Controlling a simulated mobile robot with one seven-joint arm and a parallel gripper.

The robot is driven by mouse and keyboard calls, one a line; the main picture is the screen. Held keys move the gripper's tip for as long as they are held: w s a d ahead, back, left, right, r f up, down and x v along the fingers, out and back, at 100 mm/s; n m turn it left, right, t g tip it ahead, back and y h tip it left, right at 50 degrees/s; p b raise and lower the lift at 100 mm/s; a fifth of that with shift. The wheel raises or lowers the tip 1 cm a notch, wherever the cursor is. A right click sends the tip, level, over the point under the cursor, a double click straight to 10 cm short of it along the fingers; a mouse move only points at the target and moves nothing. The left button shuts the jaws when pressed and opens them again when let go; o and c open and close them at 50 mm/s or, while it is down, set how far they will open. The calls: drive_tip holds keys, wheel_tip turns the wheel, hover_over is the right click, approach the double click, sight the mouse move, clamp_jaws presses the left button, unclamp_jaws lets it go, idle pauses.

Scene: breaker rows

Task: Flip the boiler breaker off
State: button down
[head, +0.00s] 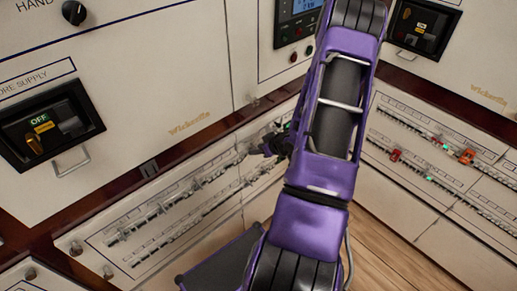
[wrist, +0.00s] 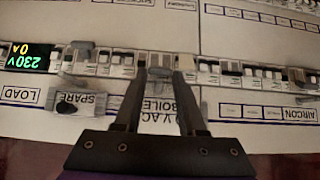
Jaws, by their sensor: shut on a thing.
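In the wrist view, my gripper (wrist: 160,75) reaches over a breaker row (wrist: 225,72), with its two fingertips on either side of a small grey breaker lever (wrist: 158,73). It is shut on this lever. Whether the lever is up or down is too blurred to tell. In the head view, my gripper (head: 272,145) is small and dark against the low white breaker panel (head: 130,225), and the lever is hidden there.
A lit display reading 230V (wrist: 24,58), a "SPARE" label (wrist: 85,99) and an "AIRCON" label (wrist: 300,114) are on the panel near the gripper. Another grey lever (wrist: 84,46) stands left of the fingers. A second breaker panel (head: 440,165) is at right, above wooden floor (head: 385,255).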

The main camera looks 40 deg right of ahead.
drive_tip(key=shift+f, duration=0.1)
wheel_tip(320, 180, down, 6)
drive_tip(key=s+t+y+b, duration=0.1)
drive_tip(key=t+b, duration=0.6)
drive_tip(key=t, duration=0.5)
drive_tip(key=shift+t, duration=0.4)
idle(0.4)
drive_tip(key=shift+c, duration=2.4)
unclamp_jaws()
